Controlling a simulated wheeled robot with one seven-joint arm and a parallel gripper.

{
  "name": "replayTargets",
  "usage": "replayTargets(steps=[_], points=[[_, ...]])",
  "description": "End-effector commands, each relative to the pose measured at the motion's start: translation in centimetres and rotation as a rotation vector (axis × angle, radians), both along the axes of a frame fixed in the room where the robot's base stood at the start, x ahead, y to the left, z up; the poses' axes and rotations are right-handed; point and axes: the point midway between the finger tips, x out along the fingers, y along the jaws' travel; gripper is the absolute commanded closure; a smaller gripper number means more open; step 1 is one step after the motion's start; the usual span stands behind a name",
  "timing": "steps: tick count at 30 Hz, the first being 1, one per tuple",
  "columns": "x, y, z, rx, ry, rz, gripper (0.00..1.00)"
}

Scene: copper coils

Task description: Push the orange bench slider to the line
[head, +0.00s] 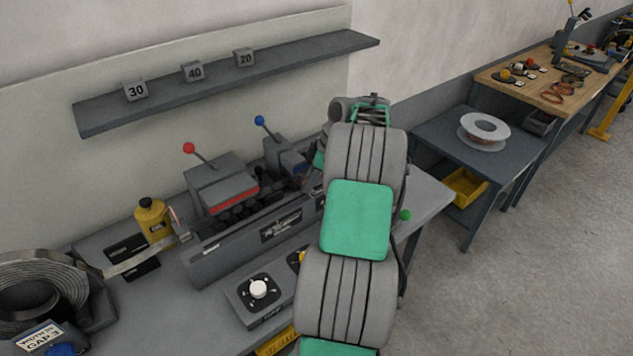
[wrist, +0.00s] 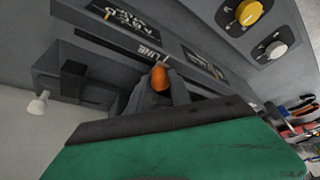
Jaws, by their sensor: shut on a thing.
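The orange slider (wrist: 159,77) shows in the wrist view as a small orange knob between the grey fingers of my gripper (wrist: 160,91). My gripper is shut on it. A plate with the word LINE (wrist: 148,50) lies just beyond the knob on the grey bench unit. I cannot tell how far the slider stands from the line mark itself. In the head view my own arm hides the slider and my gripper.
A grey machine (head: 225,190) with red and blue ball levers stands on the bench, beside a yellow bottle (head: 151,221). A white-knob panel (head: 258,289) sits in front. A metal coil (head: 40,290) is at left. A shelf (head: 230,80) runs along the wall.

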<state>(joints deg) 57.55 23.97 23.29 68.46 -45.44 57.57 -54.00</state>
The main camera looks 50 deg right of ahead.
Motion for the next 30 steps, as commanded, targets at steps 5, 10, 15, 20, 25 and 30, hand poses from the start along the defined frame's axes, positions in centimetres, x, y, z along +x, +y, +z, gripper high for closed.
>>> replayTargets(steps=[5,10,15,20,25,30], points=[[0.0,0.1,0.0,0.000,0.002,0.005,1.00],[-0.1,-0.1,0.0,-0.001,0.001,0.000,0.66],[-0.2,-0.1,0.0,0.000,0.001,-0.002,0.54],[-0.2,-0.2,0.0,0.001,0.001,-0.003,0.54],[-0.5,-0.4,0.9,-0.001,-0.001,-0.003,0.54],[-1.5,-1.3,4.2,-0.002,-0.002,-0.004,0.54]])
